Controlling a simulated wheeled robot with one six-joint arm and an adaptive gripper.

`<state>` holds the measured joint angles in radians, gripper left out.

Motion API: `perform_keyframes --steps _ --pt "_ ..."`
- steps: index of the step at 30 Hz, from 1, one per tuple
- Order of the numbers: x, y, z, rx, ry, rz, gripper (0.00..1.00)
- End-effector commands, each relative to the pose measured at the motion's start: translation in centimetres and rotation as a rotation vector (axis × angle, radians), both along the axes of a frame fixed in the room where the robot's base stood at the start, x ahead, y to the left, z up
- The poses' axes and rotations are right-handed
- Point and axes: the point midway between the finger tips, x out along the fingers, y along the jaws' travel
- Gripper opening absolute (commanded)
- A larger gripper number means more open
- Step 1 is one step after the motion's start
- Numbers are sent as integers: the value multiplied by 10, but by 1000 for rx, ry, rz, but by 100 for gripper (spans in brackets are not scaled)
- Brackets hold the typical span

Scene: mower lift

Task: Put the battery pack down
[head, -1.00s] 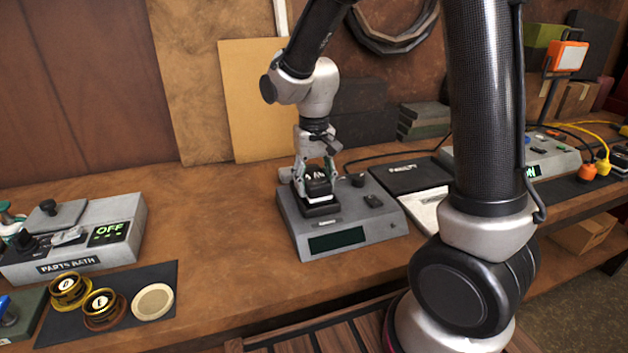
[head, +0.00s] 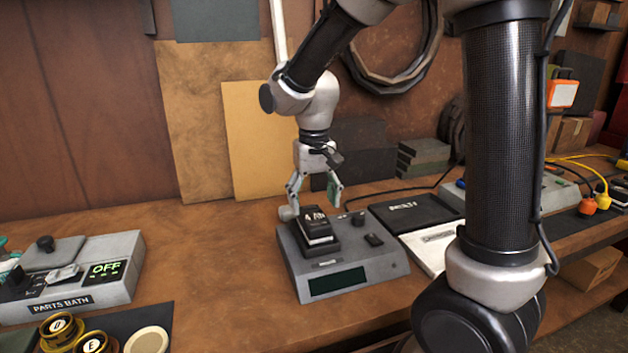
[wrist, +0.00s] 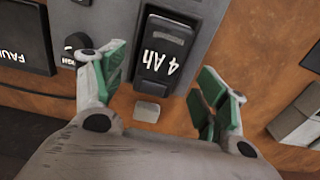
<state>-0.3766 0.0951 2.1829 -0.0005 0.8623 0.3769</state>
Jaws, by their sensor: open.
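The black battery pack (head: 315,222), marked "4 Ah", sits in the dock on top of a grey bench device (head: 346,258) with a dark display. The pack also shows upright in the dock in the wrist view (wrist: 165,48). My gripper (head: 314,205) is open and empty just above and behind the pack. In the wrist view its green-padded fingers (wrist: 165,90) are spread wide, with the pack between and beyond them and clear of both.
A parts bath (head: 78,272) reading OFF stands at the left, with gold caps (head: 62,330) on a dark mat in front. A black "FAULT" pad (head: 405,210) and a pale tray lie right of the device. Bare bench lies between bath and device.

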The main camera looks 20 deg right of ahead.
Motion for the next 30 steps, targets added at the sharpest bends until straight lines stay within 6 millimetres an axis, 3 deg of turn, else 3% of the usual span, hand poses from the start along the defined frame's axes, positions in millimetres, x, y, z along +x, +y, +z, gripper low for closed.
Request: perform_keyframes --steps 3,7,15,18,23,27,30 --pt "1 0 27 1 -3 0 73" --pt "1 0 49 1 -2 0 73" --pt "-1 -1 65 0 -1 0 73" --pt "-9 -12 72 8 -20 -3 73" --pt "-53 -62 100 31 -114 -10 73" --pt "-110 -107 112 36 -222 -11 73" --pt "-146 -129 112 27 -289 -10 73"
